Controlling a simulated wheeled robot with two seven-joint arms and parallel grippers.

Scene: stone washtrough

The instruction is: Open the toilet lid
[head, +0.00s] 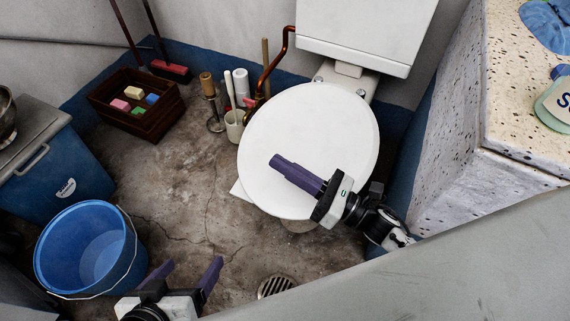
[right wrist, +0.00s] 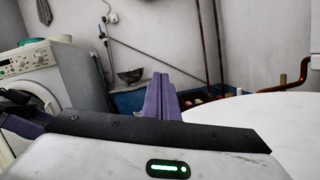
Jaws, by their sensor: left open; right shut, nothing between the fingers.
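The white toilet lid (head: 300,135) is down, a closed oval below the white cistern (head: 362,32) in the head view. It also shows at the right of the right wrist view (right wrist: 262,118). My right gripper (head: 277,162) is shut and empty. In the head view its purple fingers overlap the middle of the lid; whether they touch it I cannot tell. My left gripper (head: 192,270) is open and empty, low in the head view, over the floor beside the blue bucket and away from the toilet.
A blue bucket (head: 90,250) stands at lower left, near a blue cooler box (head: 60,178). A wooden crate (head: 137,104) holds several coloured blocks. A brush holder (head: 235,125) and a copper pipe (head: 272,75) are left of the toilet. A speckled stone trough (head: 470,150) stands right.

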